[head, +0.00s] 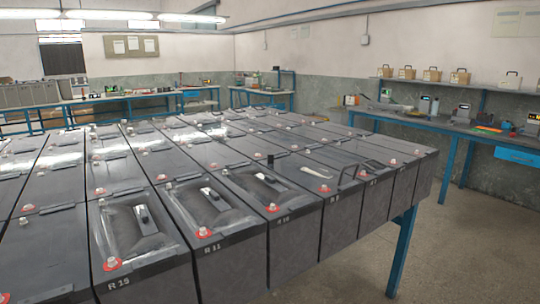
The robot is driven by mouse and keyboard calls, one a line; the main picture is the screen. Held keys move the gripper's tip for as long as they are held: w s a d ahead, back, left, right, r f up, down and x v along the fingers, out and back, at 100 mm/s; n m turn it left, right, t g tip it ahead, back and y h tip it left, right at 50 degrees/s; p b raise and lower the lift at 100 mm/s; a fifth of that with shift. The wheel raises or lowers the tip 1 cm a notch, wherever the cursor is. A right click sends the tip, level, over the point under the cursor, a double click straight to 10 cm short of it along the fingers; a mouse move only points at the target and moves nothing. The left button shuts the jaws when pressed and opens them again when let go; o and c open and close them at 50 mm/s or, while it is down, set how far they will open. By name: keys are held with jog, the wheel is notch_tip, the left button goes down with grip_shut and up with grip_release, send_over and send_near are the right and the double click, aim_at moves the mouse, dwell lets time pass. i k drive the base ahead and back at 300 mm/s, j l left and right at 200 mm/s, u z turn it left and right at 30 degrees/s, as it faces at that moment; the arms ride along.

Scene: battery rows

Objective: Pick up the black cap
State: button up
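A small upright black piece (270,161), which looks like the black cap, stands on the battery tops near the middle of the head view. It is small in the picture, and I cannot tell whether it sits on a terminal. My gripper is not in view, so I cannot see where it is relative to the cap.
Grey batteries (230,255) stand in close rows on a blue-legged bench (404,250), with red-ringed terminals on top. A pale tool (318,173) and a dark raised handle (350,174) are right of the cap. Workbenches line the walls; floor (460,250) is clear at right.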

aim_at(270, 156)
jog(key=i+l+u, duration=0.1)
jog(key=l, duration=0.25)
jog(key=i+l+u, duration=0.1)
jog(key=i+l, duration=0.15)
jog(key=l, duration=0.15)
jog(key=i+l+u, duration=0.1)
jog(key=l, duration=0.25)
jog(key=i+l+u, duration=0.15)
jog(key=l, duration=0.25)
jog(key=i+l+u, duration=0.1)
jog(key=l, duration=0.35)
jog(key=i, duration=0.1)
